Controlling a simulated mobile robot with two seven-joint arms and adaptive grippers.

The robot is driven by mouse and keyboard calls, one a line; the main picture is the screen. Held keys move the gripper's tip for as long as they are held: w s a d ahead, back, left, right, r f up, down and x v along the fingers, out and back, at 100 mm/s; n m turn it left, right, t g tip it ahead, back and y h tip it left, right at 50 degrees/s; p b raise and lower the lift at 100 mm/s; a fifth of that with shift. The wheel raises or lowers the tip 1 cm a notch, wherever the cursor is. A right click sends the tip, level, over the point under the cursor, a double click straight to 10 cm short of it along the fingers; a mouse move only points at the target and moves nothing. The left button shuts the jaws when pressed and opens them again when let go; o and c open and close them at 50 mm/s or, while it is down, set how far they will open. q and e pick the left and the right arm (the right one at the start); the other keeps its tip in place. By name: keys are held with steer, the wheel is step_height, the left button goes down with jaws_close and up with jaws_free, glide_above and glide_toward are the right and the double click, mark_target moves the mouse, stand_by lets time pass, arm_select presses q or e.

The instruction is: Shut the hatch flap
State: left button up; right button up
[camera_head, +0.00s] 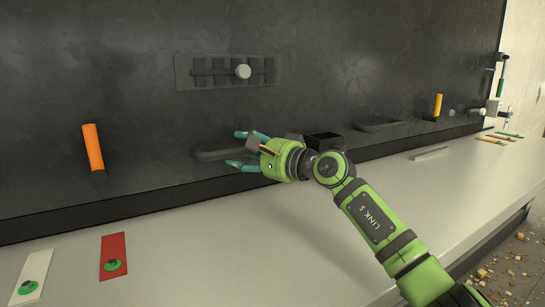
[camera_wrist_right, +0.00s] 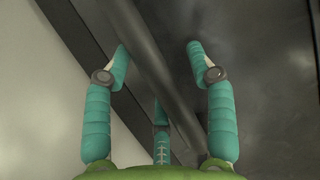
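A dark rounded bar (camera_head: 212,154) stands out from the black upright panel (camera_head: 130,60) in the head view. I cannot tell for sure whether it belongs to the hatch flap; no clear flap edge shows. My right gripper (camera_head: 238,149) is at the right end of this bar, with one finger above it and one below. In the right wrist view the bar (camera_wrist_right: 160,75) runs diagonally between the spread teal fingers of the gripper (camera_wrist_right: 158,48). The fingers look open, with gaps beside the bar. My left gripper is not in view.
An orange handle (camera_head: 93,147) stands left on the panel. A slotted plate (camera_head: 200,72) with a pale knob (camera_head: 243,71) is above my gripper. A black box (camera_head: 322,138) is just right of it. A yellow handle (camera_head: 438,105) is farther right. The pale counter (camera_head: 210,255) is mostly clear.

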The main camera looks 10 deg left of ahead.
steer(key=v, duration=1.1)
steer(key=shift+d, duration=0.1)
